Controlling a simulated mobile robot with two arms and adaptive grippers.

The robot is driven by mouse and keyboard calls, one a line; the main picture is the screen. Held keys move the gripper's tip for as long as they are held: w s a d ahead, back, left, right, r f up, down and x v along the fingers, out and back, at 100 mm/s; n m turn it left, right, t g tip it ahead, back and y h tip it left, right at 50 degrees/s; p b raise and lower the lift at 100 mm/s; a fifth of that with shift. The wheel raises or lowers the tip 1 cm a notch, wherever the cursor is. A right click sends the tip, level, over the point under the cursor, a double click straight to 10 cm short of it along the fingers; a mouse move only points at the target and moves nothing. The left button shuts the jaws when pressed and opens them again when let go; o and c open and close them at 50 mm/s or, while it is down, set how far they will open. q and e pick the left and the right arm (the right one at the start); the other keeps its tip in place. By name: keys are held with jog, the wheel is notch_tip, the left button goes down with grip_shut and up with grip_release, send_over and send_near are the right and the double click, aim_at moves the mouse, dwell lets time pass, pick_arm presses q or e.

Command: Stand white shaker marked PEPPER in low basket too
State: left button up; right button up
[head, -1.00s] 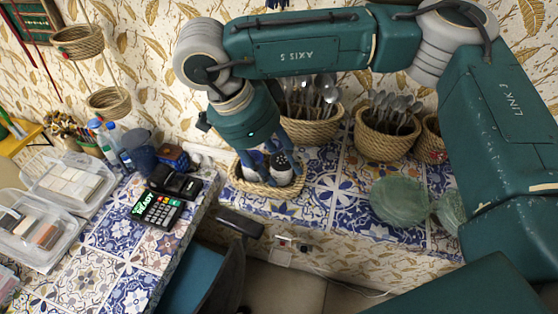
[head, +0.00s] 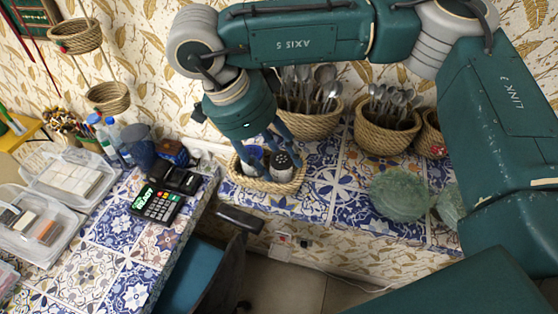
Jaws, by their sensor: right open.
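The low wicker basket (head: 292,185) stands on the blue-and-white tiled counter below my right gripper. A white shaker with a dark dotted top (head: 281,162) is upright in the basket's right part; I cannot read any marking on it. Something blue and white (head: 253,156) is in the basket's left part, partly hidden behind the gripper. My right gripper (head: 281,146) is open, with its blue fingers just above and around the shaker's top, holding nothing that I can see. My left gripper is not in view.
Two larger wicker baskets of spoons, one left (head: 309,124) and one right (head: 384,137), stand behind. A green glass bowl (head: 398,197) is on the counter at right. A card terminal (head: 156,204) and clear boxes are on the left table. Tiles right of the low basket are clear.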

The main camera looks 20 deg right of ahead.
jog(key=b+v, duration=0.2)
jog(key=v, duration=0.8)
jog(key=shift+a+r+b, duration=0.2)
jog(key=shift+b, duration=0.1)
